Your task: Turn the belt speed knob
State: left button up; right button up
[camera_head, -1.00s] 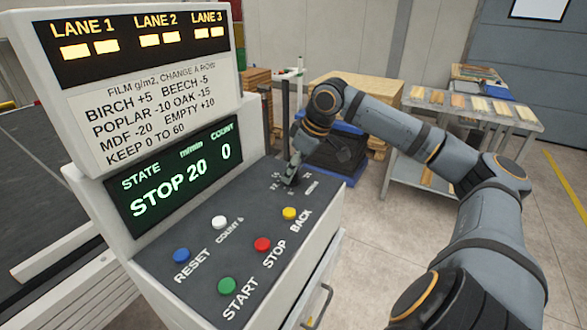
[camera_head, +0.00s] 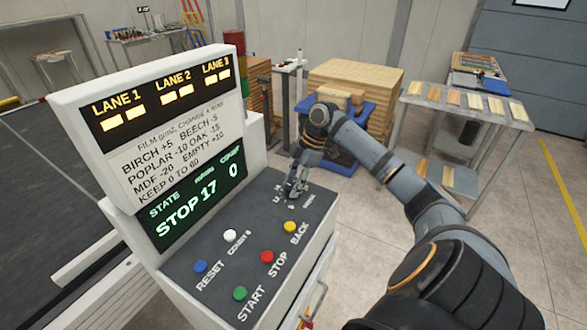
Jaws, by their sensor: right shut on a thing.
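The belt speed knob is at the far right end of the sloped control panel (camera_head: 196,258), mostly hidden under my right gripper (camera_head: 291,196). The gripper points down and is shut on the knob, with parts of the printed scale showing around it. The green display (camera_head: 192,205) reads "STATE STOP", "17" and count "0". My left gripper is not in view.
The panel carries blue (camera_head: 201,266), white (camera_head: 230,235), red (camera_head: 267,256), green (camera_head: 240,293) and yellow (camera_head: 290,227) buttons. Behind stand a wood stack (camera_head: 365,75) and a table (camera_head: 478,108) with sample strips. Open floor lies to the right.

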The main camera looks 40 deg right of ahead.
jog(key=shift+w+n+g+p, duration=0.1)
jog(key=shift+n+g+p, duration=0.25)
jog(key=shift+n, duration=0.45)
jog(key=o, duration=1.2)
jog(key=shift+c, duration=0.2)
jog(key=v, duration=1.2)
jog(key=shift+d, duration=0.1)
